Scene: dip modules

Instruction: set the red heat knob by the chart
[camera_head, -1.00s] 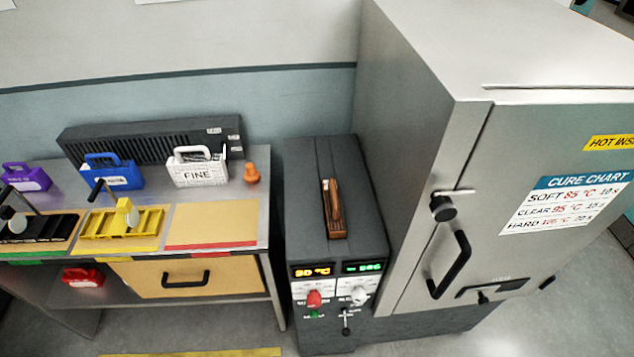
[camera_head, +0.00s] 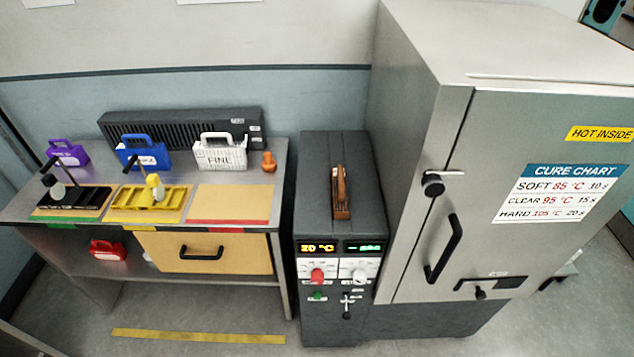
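The red heat knob (camera_head: 317,276) sits on the front of the dark control box (camera_head: 340,180), below an amber display (camera_head: 317,248) that seems to read 20 °C. A white knob (camera_head: 360,276) is to its right, under a green display (camera_head: 363,247) too blurred to read surely. The cure chart (camera_head: 556,193) on the oven door lists SOFT 85 °C 10 s, CLEAR 95 °C 15 s and HARD 105 °C 20 s. Neither gripper shows in the head view.
The oven (camera_head: 450,190) with a black handle (camera_head: 444,248) stands right of the box. A bench (camera_head: 281,180) at left holds purple, blue (camera_head: 146,152) and white cases, black and yellow trays (camera_head: 150,203) and an orange piece (camera_head: 268,161). Floor in front is clear.

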